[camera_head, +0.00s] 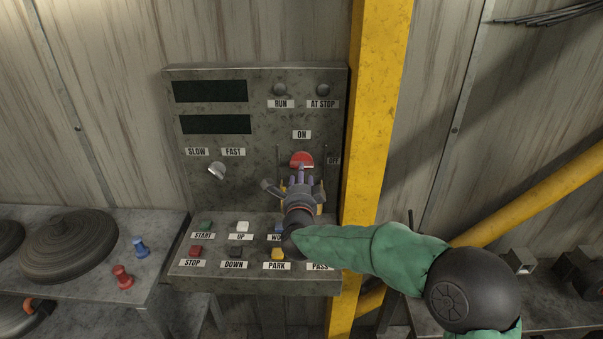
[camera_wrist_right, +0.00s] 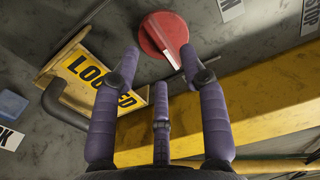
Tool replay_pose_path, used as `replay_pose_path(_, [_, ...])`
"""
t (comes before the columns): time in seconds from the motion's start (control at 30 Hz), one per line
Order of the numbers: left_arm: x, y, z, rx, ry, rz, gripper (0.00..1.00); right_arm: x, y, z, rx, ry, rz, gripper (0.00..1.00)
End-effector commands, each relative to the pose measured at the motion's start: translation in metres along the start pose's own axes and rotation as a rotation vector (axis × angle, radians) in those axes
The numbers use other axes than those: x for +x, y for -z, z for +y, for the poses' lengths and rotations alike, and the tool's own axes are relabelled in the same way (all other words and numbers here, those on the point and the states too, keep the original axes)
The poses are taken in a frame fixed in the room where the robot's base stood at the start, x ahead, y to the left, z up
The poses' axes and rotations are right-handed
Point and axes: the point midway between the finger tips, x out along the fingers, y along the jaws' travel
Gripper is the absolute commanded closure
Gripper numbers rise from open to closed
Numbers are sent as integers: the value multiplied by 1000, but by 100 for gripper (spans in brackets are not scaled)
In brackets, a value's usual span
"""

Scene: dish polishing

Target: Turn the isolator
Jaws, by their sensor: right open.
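The isolator (camera_head: 301,159) is a red rotary knob on the grey control panel (camera_head: 258,190), below an ON label and left of a partly hidden label. In the right wrist view the isolator (camera_wrist_right: 163,34) is a round red disc with a raised bar across it. My right gripper (camera_head: 300,180) is just below the knob. Its purple fingers are spread open and point at the knob, with nothing between them. In the wrist view (camera_wrist_right: 158,66) the fingertips are close to the disc; I cannot tell whether they touch. My left gripper is out of view.
A yellow LOCKED plate (camera_wrist_right: 92,78) and a dark bent bar (camera_wrist_right: 62,106) are beside the fingers. A yellow post (camera_head: 375,110) stands right of the panel. Several push buttons line the lower ledge, partly behind my arm. A selector (camera_head: 217,170) is to the left.

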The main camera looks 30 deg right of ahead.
Motion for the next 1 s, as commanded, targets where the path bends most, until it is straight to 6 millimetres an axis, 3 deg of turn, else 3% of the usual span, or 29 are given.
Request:
replay_pose_path(0.1, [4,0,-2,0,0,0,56,18,0,2,0,-1,1,56])
replay_pose_path(0.3, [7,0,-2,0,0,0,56,36,0,1,0,-1,0,56])
replay_pose_path(0.67, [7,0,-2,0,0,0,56,40,0,0,0,0,-1,56])
replay_pose_path(0.8, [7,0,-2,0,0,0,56,40,0,0,0,0,-1,96])
replay_pose_path(0.83, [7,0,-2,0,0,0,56,40,0,0,0,0,-1,100])
replay_pose_path(1.0, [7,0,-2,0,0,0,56,39,0,0,-1,-1,-1,100])
